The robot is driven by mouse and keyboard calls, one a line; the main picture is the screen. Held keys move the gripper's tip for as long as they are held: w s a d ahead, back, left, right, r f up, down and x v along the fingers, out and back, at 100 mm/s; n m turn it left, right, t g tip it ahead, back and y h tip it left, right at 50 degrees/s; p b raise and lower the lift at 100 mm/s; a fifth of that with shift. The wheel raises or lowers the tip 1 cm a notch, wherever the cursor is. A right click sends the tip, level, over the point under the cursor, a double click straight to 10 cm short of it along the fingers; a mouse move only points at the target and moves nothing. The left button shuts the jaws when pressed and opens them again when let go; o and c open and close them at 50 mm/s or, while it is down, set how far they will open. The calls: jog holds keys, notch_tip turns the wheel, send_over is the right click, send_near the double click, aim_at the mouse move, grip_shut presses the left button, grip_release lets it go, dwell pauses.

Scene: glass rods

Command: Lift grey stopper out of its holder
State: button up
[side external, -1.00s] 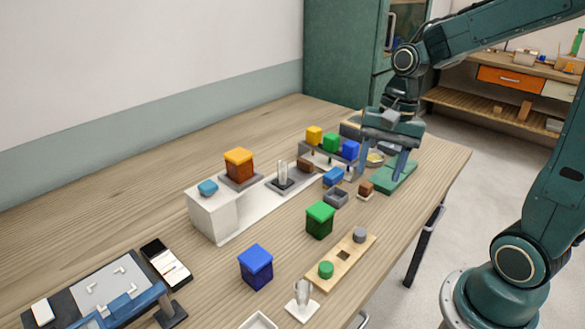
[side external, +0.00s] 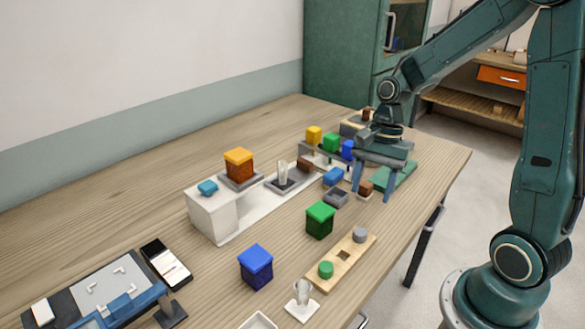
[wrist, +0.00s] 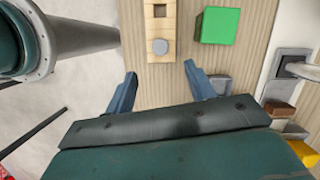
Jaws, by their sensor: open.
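The grey stopper (side external: 360,234) stands upright at the far end of the wooden holder (side external: 326,279), on the right half of the table. The green stopper (side external: 326,269) stands at the holder's near end, with a dark square hole between them. My gripper (side external: 374,199) is open, with its fingers pointing down beyond the holder, near a small brown block. In the wrist view, the grey stopper (wrist: 160,46) is at the top centre, ahead of my open gripper (wrist: 156,77) and apart from both fingers. The green stopper is out of the wrist view.
A green box (side external: 320,219) stands left of the holder, and a blue box (side external: 256,266) stands nearer. A small grey tray (side external: 336,198) and a brown block (side external: 365,187) are close to my fingers. A glass on a white base (side external: 302,302) stands at the holder's near end.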

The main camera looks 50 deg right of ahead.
send_over(360, 231)
jog(key=d, duration=0.2)
jog(key=shift+d+x, duration=0.25)
jog(key=shift+x, duration=1.05)
jog(key=shift+d+x, duration=0.25)
jog(key=shift+x, duration=1.05)
jog(key=shift+w+f, duration=0.2)
jog(key=shift+f, duration=0.05)
jog(key=shift+x, duration=2.45)
jog(key=shift+c, duration=0.4)
jog(key=c, duration=1)
